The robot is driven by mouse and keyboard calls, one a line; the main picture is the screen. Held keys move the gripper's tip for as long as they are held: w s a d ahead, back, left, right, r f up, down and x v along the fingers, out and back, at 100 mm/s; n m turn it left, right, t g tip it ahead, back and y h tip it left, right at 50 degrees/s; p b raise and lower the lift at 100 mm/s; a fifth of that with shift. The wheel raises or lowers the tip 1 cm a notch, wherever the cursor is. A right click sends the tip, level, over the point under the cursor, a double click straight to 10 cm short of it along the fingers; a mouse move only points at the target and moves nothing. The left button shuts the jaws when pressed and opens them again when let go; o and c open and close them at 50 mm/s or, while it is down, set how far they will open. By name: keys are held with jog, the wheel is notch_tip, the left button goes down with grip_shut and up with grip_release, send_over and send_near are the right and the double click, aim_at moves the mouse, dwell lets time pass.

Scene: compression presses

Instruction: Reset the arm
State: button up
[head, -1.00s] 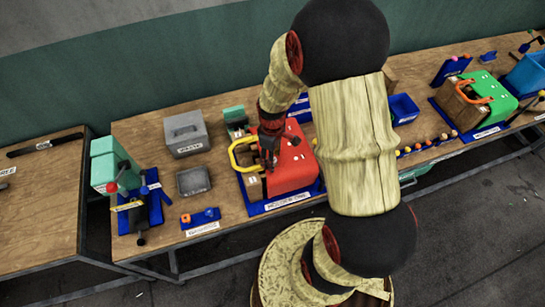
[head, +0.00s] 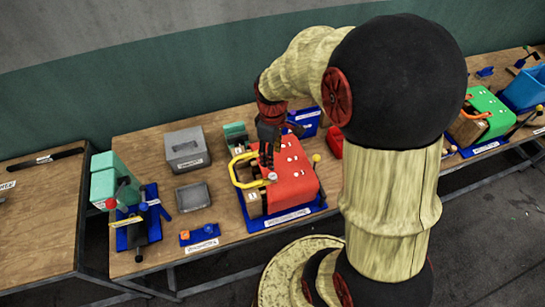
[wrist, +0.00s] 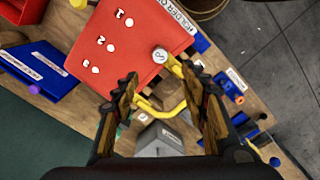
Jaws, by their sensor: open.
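My gripper (head: 268,165) points down above the red press (head: 287,172) with the yellow handle (head: 236,170). In the wrist view my gripper (wrist: 160,100) is open, with its two dark fingers apart and nothing held between them. Below it the wrist view shows the red press top (wrist: 120,45) with its numbered white marks, and the yellow handle (wrist: 160,108) between the fingers, lower down. I cannot tell how far above the press the fingertips are. My upper arm covers part of the right of the head view.
A grey bin (head: 187,148) and a grey tray (head: 193,196) stand left of the press. A teal press (head: 116,178) is further left. A green press (head: 488,112) and a blue bin (head: 525,90) are far right. Bare tabletop (head: 150,150) shows at the left.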

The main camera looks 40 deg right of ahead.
dwell(0.5)
jog(key=s+a+r+m+t+b, duration=0.2)
jog(key=s+a+m+t+b, duration=0.3)
jog(key=s+a+b, duration=0.7)
jog(key=b, duration=0.6)
jog(key=shift+m+t, duration=0.3)
jog(key=shift+m, duration=0.1)
jog(key=shift+s+d, duration=0.1)
